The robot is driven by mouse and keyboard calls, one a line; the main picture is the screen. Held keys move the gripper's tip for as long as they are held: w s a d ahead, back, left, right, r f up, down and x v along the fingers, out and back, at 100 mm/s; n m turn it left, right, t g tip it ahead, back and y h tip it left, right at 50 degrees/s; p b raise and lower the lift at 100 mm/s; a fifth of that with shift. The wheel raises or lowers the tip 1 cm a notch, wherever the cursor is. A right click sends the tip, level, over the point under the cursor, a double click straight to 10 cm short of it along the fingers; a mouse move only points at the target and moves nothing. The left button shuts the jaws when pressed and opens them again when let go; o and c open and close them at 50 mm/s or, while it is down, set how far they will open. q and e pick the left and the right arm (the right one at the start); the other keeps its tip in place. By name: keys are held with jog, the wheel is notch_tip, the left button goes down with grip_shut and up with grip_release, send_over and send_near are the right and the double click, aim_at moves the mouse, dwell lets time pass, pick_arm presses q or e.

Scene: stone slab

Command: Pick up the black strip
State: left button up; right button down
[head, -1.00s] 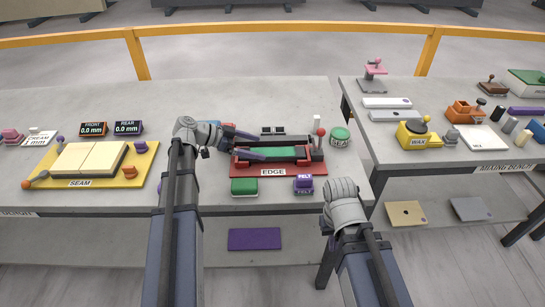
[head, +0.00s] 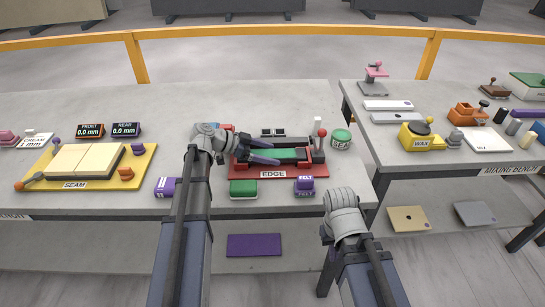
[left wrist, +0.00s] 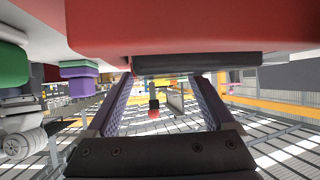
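The red EDGE fixture (head: 272,173) sits near the slab bench's front, with a green strip (head: 288,154) across its middle. A black bar (head: 296,140), which looks like the black strip, runs along its back side. My left gripper (head: 278,153) reaches in from the left, its two fingers apart over the fixture. In the left wrist view its fingers (left wrist: 163,82) are spread, and a dark bar (left wrist: 196,65) lies across near the tips against the red fixture. I see no grip on it. My right gripper is hidden; only my right arm shows.
A red-knobbed lever (head: 321,140) and green tin (head: 341,139) stand right of the fixture. A green block (head: 243,188), purple FELT block (head: 304,185) and purple box (head: 165,187) lie in front. The yellow SEAM board (head: 140,176) is left.

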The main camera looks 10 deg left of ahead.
aim_at(269, 154)
pick_arm(q)
grip_shut()
dwell(0.5)
jog(key=shift+r, duration=0.1)
notch_tip(269, 154, up, 10)
jog(key=p, duration=1)
